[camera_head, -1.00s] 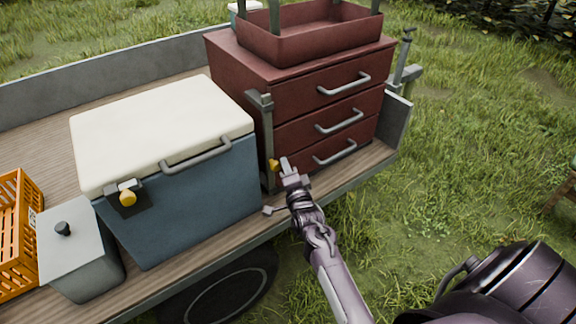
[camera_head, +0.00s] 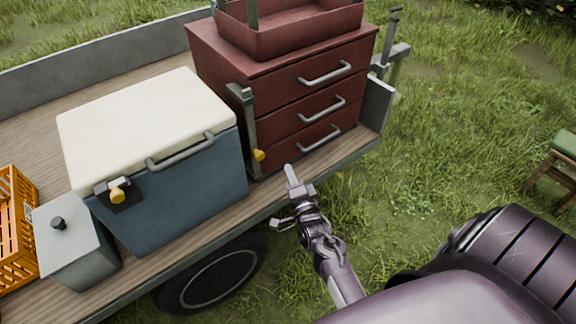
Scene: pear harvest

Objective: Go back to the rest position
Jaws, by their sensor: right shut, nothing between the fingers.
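My right gripper (camera_head: 290,174) is shut and empty. It points up in the picture, in front of the lower drawers of the red drawer cabinet (camera_head: 225,65), near the trailer bed's edge. It looks apart from the cabinet and its handles. My right arm comes in from the bottom right. My left gripper is not in view.
A blue cooler (camera_head: 190,195) with a closed white lid (camera_head: 145,115) stands on the wooden trailer bed (camera_head: 125,75). A grey lidded box (camera_head: 75,245) and an orange crate (camera_head: 15,222) stand left. A stool (camera_head: 560,160) is at the right. Grass (camera_head: 450,130) between is open.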

